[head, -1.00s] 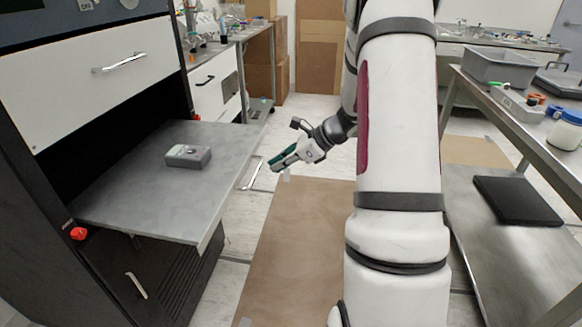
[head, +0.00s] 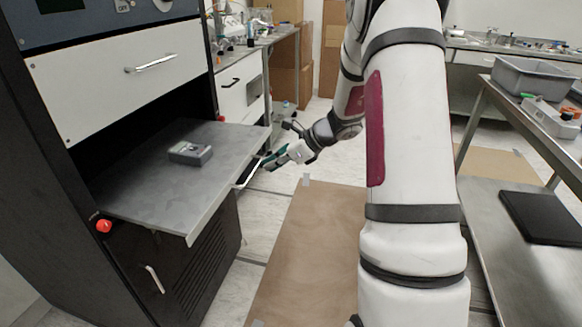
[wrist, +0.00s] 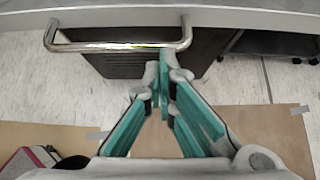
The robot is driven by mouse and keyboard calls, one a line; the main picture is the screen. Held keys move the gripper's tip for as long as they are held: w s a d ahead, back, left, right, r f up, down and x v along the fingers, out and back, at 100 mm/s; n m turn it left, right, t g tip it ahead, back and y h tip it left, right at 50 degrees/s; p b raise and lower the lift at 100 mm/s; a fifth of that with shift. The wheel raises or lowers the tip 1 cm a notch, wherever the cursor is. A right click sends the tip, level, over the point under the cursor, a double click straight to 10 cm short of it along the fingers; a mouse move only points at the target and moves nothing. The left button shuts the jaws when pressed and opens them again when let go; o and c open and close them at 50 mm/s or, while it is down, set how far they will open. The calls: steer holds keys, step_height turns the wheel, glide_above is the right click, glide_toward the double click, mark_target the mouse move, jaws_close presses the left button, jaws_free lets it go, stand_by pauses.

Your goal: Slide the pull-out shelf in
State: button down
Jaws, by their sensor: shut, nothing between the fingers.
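The grey pull-out shelf (head: 165,203) sticks out of the black cabinet at the left of the head view. Its front edge (wrist: 226,20) crosses the top of the wrist view. A metal bar handle (wrist: 115,46) hangs at that front edge; part of it also shows in the head view (head: 246,174). My gripper (wrist: 164,58) is shut and empty, its teal fingers together. Its tips are at the handle's bar, near the right end in the wrist view; I cannot tell whether they touch it. In the head view my gripper (head: 268,163) is just right of the shelf's front edge.
A small grey device (head: 191,153) lies on the shelf. A red knob (head: 103,226) is on the cabinet below it. A white drawer (head: 115,85) is above. A metal cart (head: 500,275) stands at right. Brown floor sheet (head: 310,250) lies between cabinet and cart.

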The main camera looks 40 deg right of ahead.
steer(key=w+a, duration=0.4)
steer(key=w, duration=0.1)
steer(key=w+a+p, duration=0.1)
steer(key=w+a, duration=0.4)
steer(key=w, duration=0.1)
steer(key=w+a, duration=0.4)
steer(key=w, duration=0.2)
steer(key=shift+w+a+p, duration=0.15)
steer(key=shift+a+p, duration=0.1)
steer(key=shift+p, duration=0.05)
